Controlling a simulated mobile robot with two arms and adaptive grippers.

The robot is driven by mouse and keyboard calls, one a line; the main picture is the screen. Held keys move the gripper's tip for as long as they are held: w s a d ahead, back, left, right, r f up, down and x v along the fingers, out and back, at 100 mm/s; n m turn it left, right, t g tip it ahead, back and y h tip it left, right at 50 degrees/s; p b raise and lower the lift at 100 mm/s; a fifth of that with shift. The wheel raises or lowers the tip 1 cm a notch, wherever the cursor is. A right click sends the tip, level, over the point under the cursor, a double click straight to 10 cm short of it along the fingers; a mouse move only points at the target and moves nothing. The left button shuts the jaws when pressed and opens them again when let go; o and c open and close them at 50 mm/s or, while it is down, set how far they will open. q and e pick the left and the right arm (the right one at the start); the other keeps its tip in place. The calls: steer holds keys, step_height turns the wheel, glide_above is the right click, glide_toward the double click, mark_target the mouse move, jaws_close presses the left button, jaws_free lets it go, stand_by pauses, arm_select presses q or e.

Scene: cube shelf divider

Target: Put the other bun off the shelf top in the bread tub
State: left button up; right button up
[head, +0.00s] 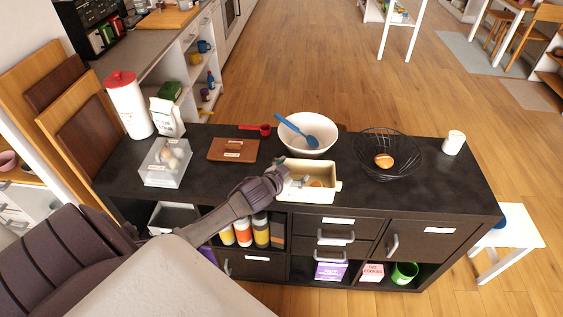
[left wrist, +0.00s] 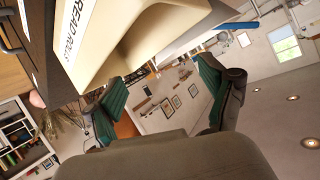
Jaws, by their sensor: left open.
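A cream tub (head: 310,196) stands on the shelf top in the middle of the head view. In the left wrist view the tub (left wrist: 120,40) shows large and close, with lettering that reads "READ ROLLS". Part of a brown bun (head: 316,184) shows inside it. Another brown bun (head: 384,160) lies in the black wire basket (head: 410,168) to the right. My left gripper (head: 288,182) is at the tub's left end; whether it touches the tub is unclear. In the left wrist view its green-padded fingers (left wrist: 162,95) are apart with nothing between them. My right gripper is not in view.
A white bowl (head: 322,127) with a blue spoon (head: 295,128) stands behind the tub. A clear box (head: 160,176), a brown lidded box (head: 226,155) and a red scoop (head: 262,128) are to the left. A white cup (head: 454,142) stands at the right end. The front right top is clear.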

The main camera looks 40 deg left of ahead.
arm_select(q)
steer(key=v, duration=1.2)
steer(key=s+f+g, duration=0.2)
steer(key=s+f, duration=0.2)
steer(key=f, duration=0.5)
steer(key=s+f+g, duration=0.2)
steer(key=s+f, duration=0.1)
steer(key=f, duration=0.7)
steer(key=s+f+g, duration=0.2)
steer(key=s+f, duration=0.2)
steer(key=f, duration=0.5)
steer(key=s+d+f+g, duration=0.2)
steer(key=s+f, duration=0.4)
steer(key=s, duration=0.3)
steer(key=s+d+f+g, duration=0.2)
steer(key=s+d+f, duration=0.3)
steer(key=s, duration=0.5)
steer(key=s+d+f+g+h, duration=0.1)
steer(key=s+d+f+g, duration=0.1)
steer(key=s+d+f, duration=0.2)
steer(key=s+f+b, duration=0.1)
steer(key=s+f, duration=0.2)
steer(key=s, duration=0.2)
steer(key=shift+s+d+f, duration=0.2)
steer(key=shift+d+f, duration=0.05)
steer(key=shift+f+b, duration=0.4)
steer(key=shift+f, duration=0.05)
